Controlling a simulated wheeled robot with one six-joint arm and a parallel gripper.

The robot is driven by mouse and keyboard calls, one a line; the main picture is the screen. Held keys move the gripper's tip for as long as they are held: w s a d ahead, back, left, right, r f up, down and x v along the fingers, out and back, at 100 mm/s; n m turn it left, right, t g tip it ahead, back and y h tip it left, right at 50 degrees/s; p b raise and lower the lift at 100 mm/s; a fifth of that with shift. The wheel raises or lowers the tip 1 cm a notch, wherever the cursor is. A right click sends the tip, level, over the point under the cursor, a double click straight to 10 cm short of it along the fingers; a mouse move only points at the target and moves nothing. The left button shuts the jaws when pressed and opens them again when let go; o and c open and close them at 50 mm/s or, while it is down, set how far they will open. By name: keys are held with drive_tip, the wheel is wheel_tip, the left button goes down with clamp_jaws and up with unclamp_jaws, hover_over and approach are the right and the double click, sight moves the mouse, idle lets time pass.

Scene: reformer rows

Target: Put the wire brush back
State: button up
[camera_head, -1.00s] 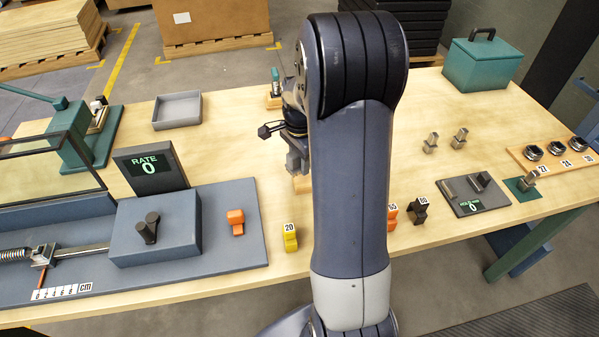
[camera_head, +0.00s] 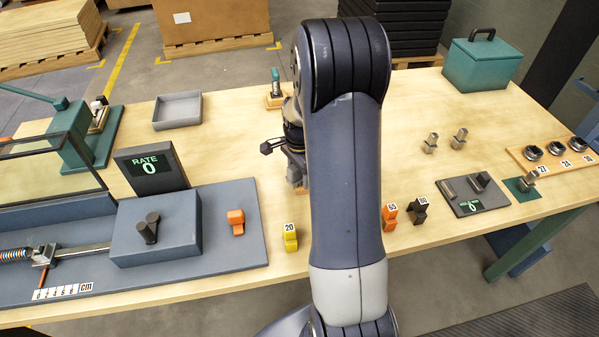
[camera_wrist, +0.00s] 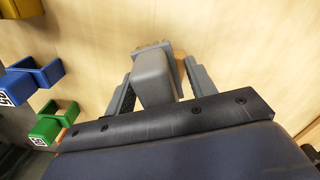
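My gripper (camera_wrist: 158,82) points down over the bench, and a grey block-like piece with a tan, rough end (camera_wrist: 153,76) lies between its two fingers. This piece may be the wire brush, but I cannot tell for sure. The left finger is close against the piece; a narrow gap with a tan strip shows by the right finger. I cannot tell whether the fingers grip it. In the head view my gripper (camera_head: 297,172) is partly hidden behind my arm, and the piece cannot be made out.
A grey tray (camera_head: 177,111) and a teal-handled item on a wooden base (camera_head: 274,92) stand behind. A yellow block marked 20 (camera_head: 290,238), an orange block (camera_head: 389,217) and a black block (camera_head: 418,211) line the front. The rate display (camera_head: 150,168) stands left. Bench right of my arm is partly clear.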

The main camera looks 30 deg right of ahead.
drive_tip(key=shift+o, duration=0.4)
wheel_tip(320, 180, up, 12)
drive_tip(key=shift+r, duration=0.2)
idle(0.4)
